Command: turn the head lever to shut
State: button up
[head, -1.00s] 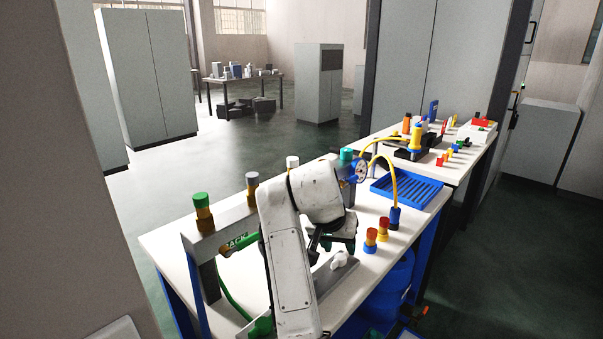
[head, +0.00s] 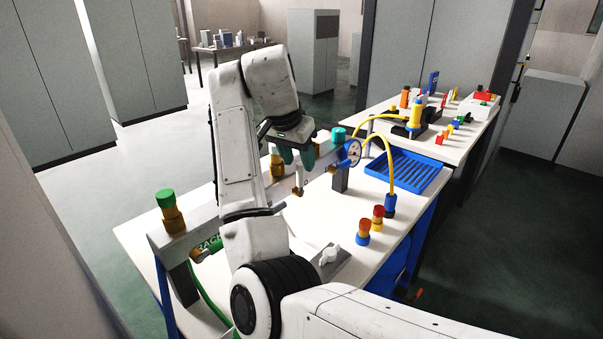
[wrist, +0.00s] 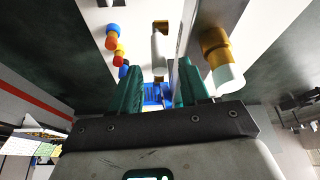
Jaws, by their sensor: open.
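The rack (head: 207,225) is a grey beam on posts along the bench, with a round gauge (head: 354,152) at its far end. A pale handle (head: 299,178) hangs on the side of the beam and looks like the head lever. In the wrist view the lever (wrist: 158,52) is a white bar with a brown end, lying in line with the gap between the fingers. My gripper (head: 297,158) is open and empty, above the beam close to the lever; its green fingers also show in the wrist view (wrist: 160,84). Whether they touch the lever, I cannot tell.
A green-capped valve (head: 170,210) and a teal-capped one (head: 338,135) stand on the beam. A white knob (head: 328,256) sits on a grey plate. Two red-capped pieces (head: 363,232) stand at the bench's right edge. A yellow hose (head: 386,160) arches beside the blue tray (head: 420,170).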

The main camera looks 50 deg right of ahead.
aim_at(302, 172)
jog(key=shift+x, duration=2.65)
jog(key=shift+c, duration=0.3)
grip_shut()
